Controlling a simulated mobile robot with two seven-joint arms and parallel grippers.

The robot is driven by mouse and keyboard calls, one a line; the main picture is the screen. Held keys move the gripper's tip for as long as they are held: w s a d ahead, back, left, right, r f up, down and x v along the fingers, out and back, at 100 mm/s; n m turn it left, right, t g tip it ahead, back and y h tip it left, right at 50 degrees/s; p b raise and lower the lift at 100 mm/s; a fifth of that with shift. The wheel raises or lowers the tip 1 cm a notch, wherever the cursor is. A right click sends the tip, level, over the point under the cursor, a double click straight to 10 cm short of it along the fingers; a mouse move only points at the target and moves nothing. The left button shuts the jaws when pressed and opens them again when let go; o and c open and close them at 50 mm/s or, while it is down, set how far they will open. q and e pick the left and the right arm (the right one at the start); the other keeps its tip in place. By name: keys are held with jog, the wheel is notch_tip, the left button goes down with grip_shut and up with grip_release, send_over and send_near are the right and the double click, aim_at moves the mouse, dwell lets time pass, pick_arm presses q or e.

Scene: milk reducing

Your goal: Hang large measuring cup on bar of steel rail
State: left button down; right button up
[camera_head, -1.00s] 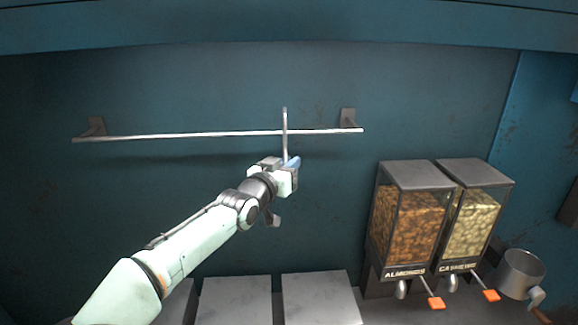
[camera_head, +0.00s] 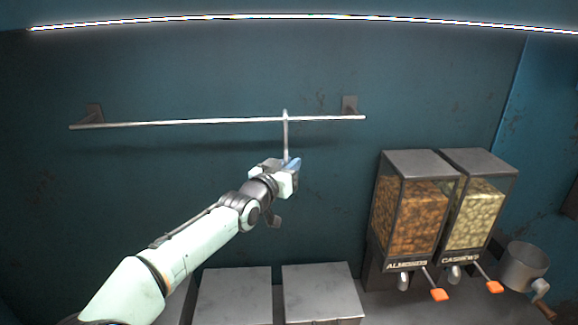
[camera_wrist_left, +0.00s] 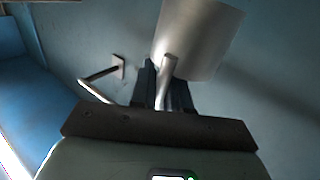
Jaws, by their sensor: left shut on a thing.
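My left gripper (camera_head: 289,180) is shut on the handle of a metal measuring cup, in front of the wall below the bar. The thin handle (camera_head: 286,140) stands upright from the jaws, its tip just above the line of the bar (camera_head: 190,122) of the steel rail. I cannot tell whether the tip touches the bar. In the left wrist view, the cup's cylindrical body (camera_wrist_left: 203,40) lies beyond the jaws (camera_wrist_left: 165,85). The cup's body is hidden behind the gripper in the head view. My right gripper cannot be made out.
Two nut dispensers, almonds (camera_head: 407,215) and cashews (camera_head: 472,215), stand to the right. Two grey box tops (camera_head: 233,297) lie below the arm. The wall around the bar is clear.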

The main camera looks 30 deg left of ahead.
pick_arm(q)
jog(key=c, duration=1)
grip_release()
jog(key=shift+s, duration=0.1)
jog(key=shift+s+a, duration=0.2)
jog(key=shift+s, duration=0.25)
jog(key=s+p, duration=0.1)
jog(key=s, duration=1.1)
jog(key=shift+s+d, duration=0.15)
jog(key=shift+d, duration=0.05)
pick_arm(e)
jog(key=shift+w+r, duration=0.6)
jog(key=shift+r, duration=0.25)
